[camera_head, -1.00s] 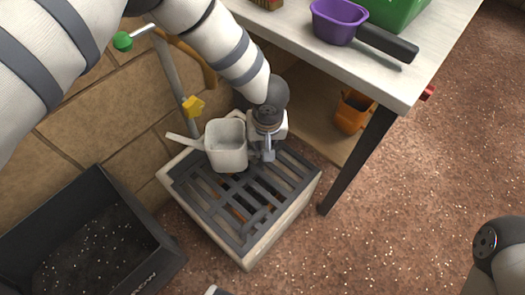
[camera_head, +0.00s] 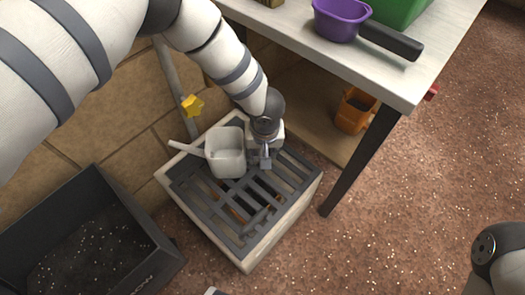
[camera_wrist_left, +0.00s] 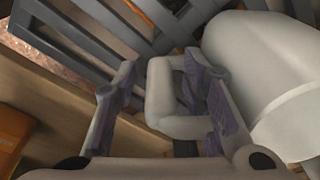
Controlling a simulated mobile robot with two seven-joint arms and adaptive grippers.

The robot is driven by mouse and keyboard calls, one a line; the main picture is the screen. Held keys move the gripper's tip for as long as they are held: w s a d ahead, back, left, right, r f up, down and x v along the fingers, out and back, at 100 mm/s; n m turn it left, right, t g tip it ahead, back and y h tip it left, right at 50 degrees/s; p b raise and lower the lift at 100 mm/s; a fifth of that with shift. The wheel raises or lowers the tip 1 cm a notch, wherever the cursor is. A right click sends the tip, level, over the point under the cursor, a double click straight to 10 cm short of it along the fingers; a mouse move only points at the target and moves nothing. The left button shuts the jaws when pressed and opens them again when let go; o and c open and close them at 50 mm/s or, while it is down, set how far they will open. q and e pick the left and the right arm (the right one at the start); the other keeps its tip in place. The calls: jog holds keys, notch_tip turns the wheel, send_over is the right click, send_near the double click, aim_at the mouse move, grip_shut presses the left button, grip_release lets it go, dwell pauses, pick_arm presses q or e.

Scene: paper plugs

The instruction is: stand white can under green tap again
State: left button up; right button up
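The white can (camera_head: 227,158) stands on the dark grate of a pale basin (camera_head: 247,258), its spout pointing left toward the wall. My left gripper (camera_head: 265,163) is at the can's right side. In the left wrist view the gripper (camera_wrist_left: 165,100) has its fingers apart, with the can's handle (camera_wrist_left: 160,95) between them and a gap at the left finger. The can's body (camera_wrist_left: 262,65) is at the right there. The green tap is hidden behind my left arm. My right gripper is not in view.
A yellow tap piece (camera_head: 193,106) is on the wall side behind the can. A black bin (camera_head: 160,262) stands left of the basin. A table (camera_head: 400,88) with a purple pan (camera_head: 340,22) overhangs at the right, above an orange container (camera_head: 355,112). Open floor lies front right.

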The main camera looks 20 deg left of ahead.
pick_arm(q)
notch_tip(320, 180, up, 12)
jog(key=s+d+p, duration=0.1)
jog(key=p, duration=0.2)
jog(key=shift+s, duration=0.25)
